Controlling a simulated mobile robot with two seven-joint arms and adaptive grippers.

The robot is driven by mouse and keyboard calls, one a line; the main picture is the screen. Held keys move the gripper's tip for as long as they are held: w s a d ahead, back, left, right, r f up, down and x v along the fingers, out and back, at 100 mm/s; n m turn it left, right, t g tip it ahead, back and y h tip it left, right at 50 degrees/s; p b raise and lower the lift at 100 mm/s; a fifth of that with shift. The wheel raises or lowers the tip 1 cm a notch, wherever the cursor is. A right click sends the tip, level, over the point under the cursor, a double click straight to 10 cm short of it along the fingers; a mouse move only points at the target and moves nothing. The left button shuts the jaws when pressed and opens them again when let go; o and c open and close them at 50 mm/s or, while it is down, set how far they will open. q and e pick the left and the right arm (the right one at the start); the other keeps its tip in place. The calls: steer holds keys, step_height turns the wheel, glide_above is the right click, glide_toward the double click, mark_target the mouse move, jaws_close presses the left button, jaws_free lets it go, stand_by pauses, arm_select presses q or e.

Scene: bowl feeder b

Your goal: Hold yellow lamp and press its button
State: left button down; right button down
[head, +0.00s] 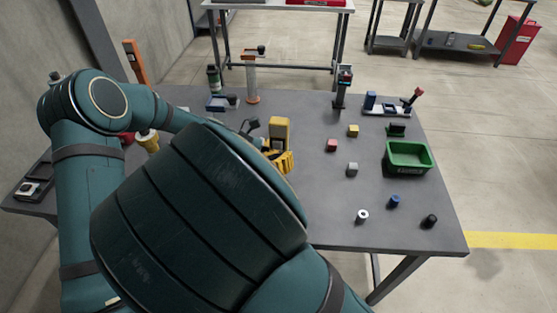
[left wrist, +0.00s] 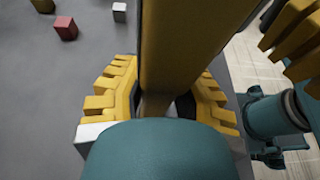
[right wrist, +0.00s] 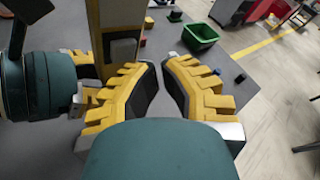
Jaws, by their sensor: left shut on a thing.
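The yellow lamp (head: 279,128) shows in the head view near the table's middle, upright, with a grey panel on its upper face. In the left wrist view its yellow body (left wrist: 190,45) rises between the fingers of my left gripper (left wrist: 168,85), which is shut on it. My right gripper (head: 280,161) is just in front of the lamp in the head view. In the right wrist view my right gripper (right wrist: 163,65) is empty, its fingertips a narrow gap apart, with the lamp (right wrist: 120,22) just beyond its left finger.
A green bin (head: 408,157) stands at the table's right. Red (head: 332,145), yellow (head: 353,131) and grey (head: 352,169) cubes lie between the lamp and bin. Small cylinders lie near the front right edge. Several fixtures stand along the back.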

arm_select(q)
steer(key=shift+s+a+f, duration=0.1)
steer(key=shift+f, duration=0.15)
arm_select(e)
steer(key=shift+w, duration=0.1)
steer(key=shift+w, duration=0.4)
steer(key=shift+w, duration=0.4)
stand_by(0.5)
steer(key=shift+s, duration=0.85)
arm_select(q)
steer(key=shift+r, duration=0.1)
arm_select(e)
steer(key=s, duration=0.6)
steer(key=shift+a, duration=0.2)
